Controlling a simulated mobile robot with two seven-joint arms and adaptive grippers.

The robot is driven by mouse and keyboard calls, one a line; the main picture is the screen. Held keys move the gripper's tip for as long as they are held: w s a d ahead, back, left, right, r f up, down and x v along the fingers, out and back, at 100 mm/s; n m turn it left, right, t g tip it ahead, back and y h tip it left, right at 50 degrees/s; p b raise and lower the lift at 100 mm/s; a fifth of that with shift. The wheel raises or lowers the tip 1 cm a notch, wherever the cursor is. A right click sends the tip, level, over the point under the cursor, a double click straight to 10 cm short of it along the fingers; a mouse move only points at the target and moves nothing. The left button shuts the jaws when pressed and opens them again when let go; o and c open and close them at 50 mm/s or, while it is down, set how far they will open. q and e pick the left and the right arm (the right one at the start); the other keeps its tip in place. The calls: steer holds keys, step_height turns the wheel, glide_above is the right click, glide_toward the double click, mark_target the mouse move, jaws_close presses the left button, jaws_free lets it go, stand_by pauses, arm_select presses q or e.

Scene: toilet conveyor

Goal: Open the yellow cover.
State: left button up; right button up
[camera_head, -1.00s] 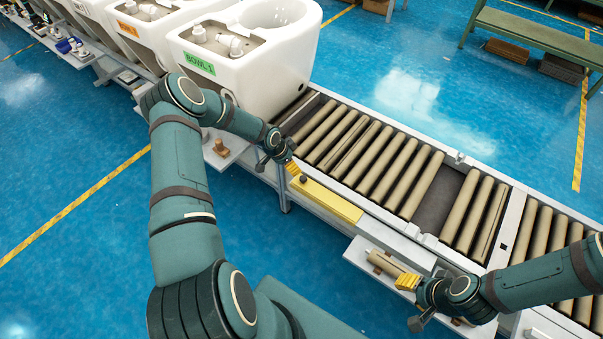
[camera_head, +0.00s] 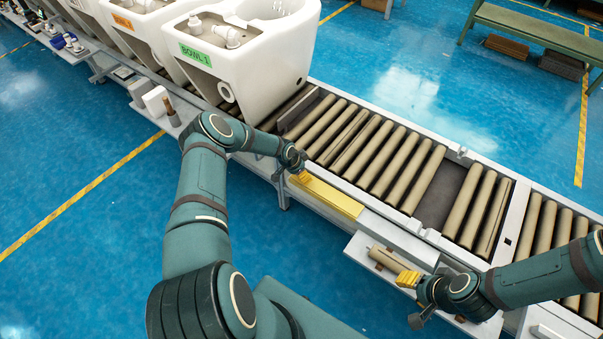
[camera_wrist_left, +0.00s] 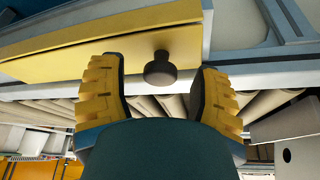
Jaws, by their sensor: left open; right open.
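The yellow cover (camera_head: 334,198) is a long flat panel along the near side of the conveyor frame, and it looks shut. My left gripper (camera_head: 300,177) is at its left end in the head view. In the left wrist view, the cover (camera_wrist_left: 60,55) has a dark round knob (camera_wrist_left: 160,68). The knob lies between the two yellow fingers of the left gripper (camera_wrist_left: 160,92), which are open with a gap on each side. In the head view the knob is hidden by the gripper. My right gripper (camera_head: 407,279) is open and empty near the side tray.
A side tray (camera_head: 357,250) holds a loose roller (camera_head: 388,259). The roller conveyor (camera_head: 375,155) runs behind the cover. A white toilet marked BOWL 1 (camera_head: 275,55) stands at its left end. A small shelf with parts (camera_head: 172,120) is near my left arm.

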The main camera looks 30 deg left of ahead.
arm_select(q)
jaws_close()
stand_by(0.3)
